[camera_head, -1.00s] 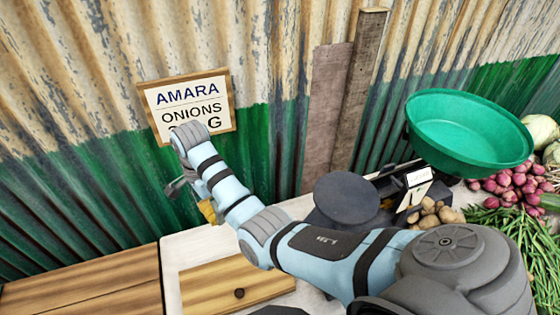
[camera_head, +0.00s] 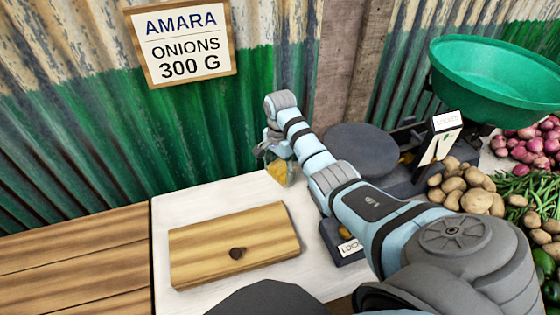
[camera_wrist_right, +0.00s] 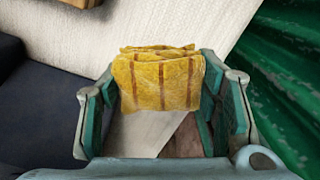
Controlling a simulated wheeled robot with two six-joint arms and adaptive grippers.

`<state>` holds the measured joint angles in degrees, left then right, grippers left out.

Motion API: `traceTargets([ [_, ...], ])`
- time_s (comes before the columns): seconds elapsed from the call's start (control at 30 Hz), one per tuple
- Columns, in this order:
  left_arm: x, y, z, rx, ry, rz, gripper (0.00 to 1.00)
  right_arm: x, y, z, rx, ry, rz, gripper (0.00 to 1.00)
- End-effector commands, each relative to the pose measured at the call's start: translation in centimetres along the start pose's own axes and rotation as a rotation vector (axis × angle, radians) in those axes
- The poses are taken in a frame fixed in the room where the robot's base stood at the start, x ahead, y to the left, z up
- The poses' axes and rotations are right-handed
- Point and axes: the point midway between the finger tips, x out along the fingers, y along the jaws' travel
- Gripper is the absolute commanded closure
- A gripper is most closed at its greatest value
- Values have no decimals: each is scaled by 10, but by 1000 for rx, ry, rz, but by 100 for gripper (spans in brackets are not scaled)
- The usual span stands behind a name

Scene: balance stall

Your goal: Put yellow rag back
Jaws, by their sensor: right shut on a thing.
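The yellow rag (camera_wrist_right: 160,80) is folded and has brownish stripes. It sits between the fingers of my right gripper (camera_wrist_right: 163,95), which is shut on it. In the head view the rag (camera_head: 278,171) shows at the end of my right arm, at the back of the white table top near the corrugated wall. My right gripper (camera_head: 276,160) is partly hidden behind its own wrist there. I cannot tell from the pictures whether the rag touches the table. My left gripper is not in view.
A wooden board (camera_head: 225,250) with a dark knob lies on the white table top (camera_head: 190,198). Right of the gripper stand a scale with a dark round plate (camera_head: 360,150) and a green bowl (camera_head: 490,85). Potatoes (camera_head: 465,190) and onions (camera_head: 535,140) lie farther right.

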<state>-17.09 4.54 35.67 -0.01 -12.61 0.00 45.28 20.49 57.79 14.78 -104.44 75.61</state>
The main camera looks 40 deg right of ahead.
Motion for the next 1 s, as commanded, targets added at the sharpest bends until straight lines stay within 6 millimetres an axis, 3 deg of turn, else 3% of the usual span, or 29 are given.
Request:
traceTargets([
  [0.23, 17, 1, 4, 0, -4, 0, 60, 44, 1, 0, 0, 0, 2, 69],
  [0.57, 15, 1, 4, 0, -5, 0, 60, 47, 0, 0, 0, 0, 0, 68],
  [0.6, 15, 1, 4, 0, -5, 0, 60, 47, 0, 0, 0, 0, 0, 39],
  [0.7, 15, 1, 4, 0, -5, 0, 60, 47, 0, 0, 0, 0, 0, 23],
  [1.0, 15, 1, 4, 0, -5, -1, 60, 47, 0, 0, 0, 0, 0, 22],
])
